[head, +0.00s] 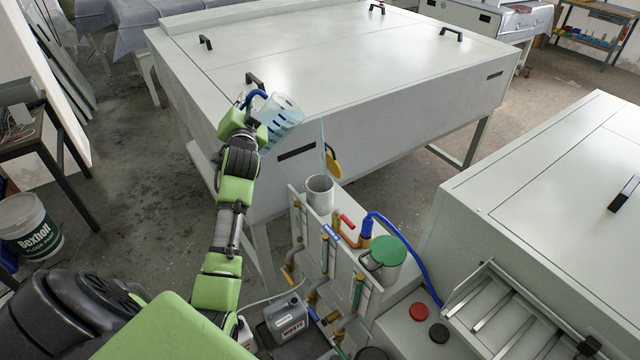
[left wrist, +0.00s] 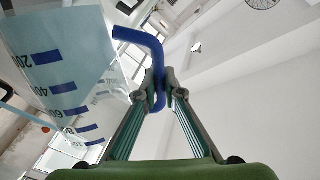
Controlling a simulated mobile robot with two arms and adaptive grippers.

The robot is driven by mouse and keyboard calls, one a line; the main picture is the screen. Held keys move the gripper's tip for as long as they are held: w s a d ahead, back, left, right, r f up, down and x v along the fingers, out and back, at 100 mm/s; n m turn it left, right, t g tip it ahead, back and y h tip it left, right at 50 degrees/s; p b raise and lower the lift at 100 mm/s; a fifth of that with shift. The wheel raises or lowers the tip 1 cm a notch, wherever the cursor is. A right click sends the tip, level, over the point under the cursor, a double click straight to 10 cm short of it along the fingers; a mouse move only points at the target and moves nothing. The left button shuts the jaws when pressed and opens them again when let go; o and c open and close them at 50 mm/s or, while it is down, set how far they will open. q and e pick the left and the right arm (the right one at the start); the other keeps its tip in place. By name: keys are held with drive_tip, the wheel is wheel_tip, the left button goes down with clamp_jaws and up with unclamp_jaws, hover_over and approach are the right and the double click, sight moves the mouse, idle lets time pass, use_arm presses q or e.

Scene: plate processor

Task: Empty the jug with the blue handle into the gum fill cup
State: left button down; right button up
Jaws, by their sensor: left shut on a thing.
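The clear, blue-marked jug (head: 282,118) is held up in the air at the front left corner of the large grey machine. It looks tilted. My left gripper (head: 246,112) is shut on its blue handle, seen clearly in the left wrist view (left wrist: 140,38). The jug's scale fills the left of that view (left wrist: 55,65). How much liquid it holds is unclear. An open grey cup (head: 320,194) stands below and right of the jug, apart from it; I read no label on it. My right gripper is not in view.
A thin pale blue vertical line and a yellow piece (head: 333,165) show just above and behind the cup. A green-lidded container (head: 388,250), blue hose (head: 408,232) and red-handled valve (head: 348,228) are close by. The large grey machine (head: 340,60) stands behind.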

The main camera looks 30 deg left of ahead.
sight(268, 99)
use_arm(q)
drive_tip(key=shift+w+d+r+m+p, duration=0.3)
drive_tip(key=shift+w+d+r+m, duration=0.4)
drive_tip(key=shift+m, duration=0.5)
idle(0.9)
drive_tip(key=shift+w+d+f+m+b, duration=0.55)
drive_tip(key=shift+d+m, duration=0.1)
drive_tip(key=shift+m, duration=0.25)
idle(0.8)
drive_tip(key=shift+w+d+r+m, duration=0.1)
drive_tip(key=shift+w+d+m, duration=0.5)
drive_tip(key=shift+d+m, duration=0.25)
idle(0.9)
drive_tip(key=shift+w+d+f+m+b, duration=0.4)
drive_tip(key=shift+w+d+f+b, duration=0.15)
drive_tip(key=shift+f, duration=0.15)
drive_tip(key=shift+w+d+f+m+b, duration=0.4)
drive_tip(key=shift+d+f+b, duration=0.1)
drive_tip(key=shift+f, duration=0.15)
drive_tip(key=shift+w+d+f+m, duration=0.25)
drive_tip(key=shift+w+d+f, duration=0.1)
drive_tip(key=shift+f, duration=0.05)
